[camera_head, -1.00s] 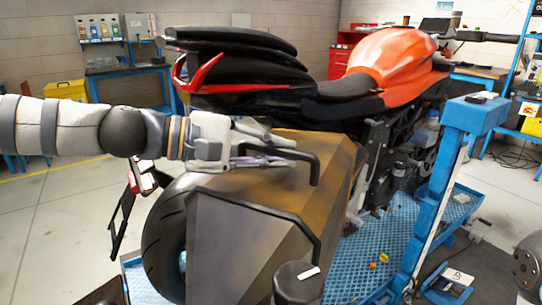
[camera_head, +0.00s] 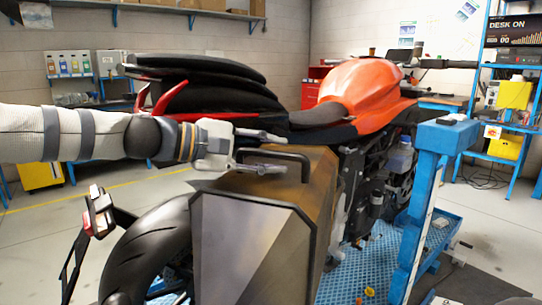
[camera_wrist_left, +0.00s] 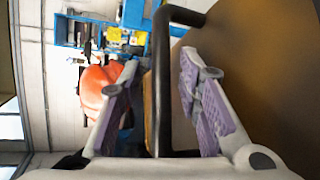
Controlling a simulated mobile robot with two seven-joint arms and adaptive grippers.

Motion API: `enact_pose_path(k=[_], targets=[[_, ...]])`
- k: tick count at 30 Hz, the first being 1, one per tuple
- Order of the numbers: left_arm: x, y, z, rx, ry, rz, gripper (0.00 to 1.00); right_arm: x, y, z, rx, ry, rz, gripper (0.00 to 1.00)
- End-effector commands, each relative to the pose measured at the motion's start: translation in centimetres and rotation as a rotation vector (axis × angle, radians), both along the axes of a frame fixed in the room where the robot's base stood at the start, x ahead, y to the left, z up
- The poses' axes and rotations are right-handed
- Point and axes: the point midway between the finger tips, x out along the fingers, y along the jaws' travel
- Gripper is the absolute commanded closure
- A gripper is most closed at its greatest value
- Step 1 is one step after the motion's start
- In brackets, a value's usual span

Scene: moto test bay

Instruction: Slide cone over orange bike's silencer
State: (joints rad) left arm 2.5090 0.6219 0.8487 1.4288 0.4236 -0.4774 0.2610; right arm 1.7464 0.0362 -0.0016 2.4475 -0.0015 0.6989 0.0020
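The cone is a large brown-grey angular metal hood (camera_head: 250,240) in the middle of the head view, beside and in front of the orange bike's rear. My left gripper (camera_head: 272,152) is at the top handle. In the left wrist view the purple finger pads (camera_wrist_left: 158,100) are apart, with the black handle bar (camera_wrist_left: 161,75) between them and gaps visible. The orange bike (camera_head: 352,82) stands upright behind. Its silencer is hidden. My right gripper is out of view.
The rear tyre (camera_head: 155,250) and the tail bracket (camera_head: 98,215) stick out left of the cone. A blue lift post (camera_head: 435,150) stands to the right, above a blue platform (camera_head: 385,260). Blue shelving (camera_head: 478,90) is at the far right. Floor at left is clear.

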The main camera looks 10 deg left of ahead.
Motion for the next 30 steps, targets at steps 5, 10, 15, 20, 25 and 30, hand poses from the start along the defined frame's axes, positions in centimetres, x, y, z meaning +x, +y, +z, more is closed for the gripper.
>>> enact_pose_path(k=[5, 10, 15, 20, 25, 30], targets=[[-0.1, -0.1, 0.0, 0.001, 0.0, -0.005, 0.67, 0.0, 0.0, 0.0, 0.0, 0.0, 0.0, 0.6], [-0.7, 1.1, 0.4, 0.002, -0.002, -0.003, 0.67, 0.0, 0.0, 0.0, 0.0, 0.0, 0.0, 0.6], [-2.9, 5.0, 1.6, -0.001, -0.003, -0.002, 0.67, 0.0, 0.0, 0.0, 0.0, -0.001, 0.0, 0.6], [-4.7, 8.2, 2.6, -0.001, -0.003, -0.002, 0.67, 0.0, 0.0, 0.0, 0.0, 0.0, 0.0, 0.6], [-5.6, 9.9, 3.0, 0.0, 0.0, -0.003, 0.67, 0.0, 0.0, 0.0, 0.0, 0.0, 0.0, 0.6], [-5.8, 10.1, 3.0, 0.001, 0.0, -0.004, 0.67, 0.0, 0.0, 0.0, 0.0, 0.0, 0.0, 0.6]])
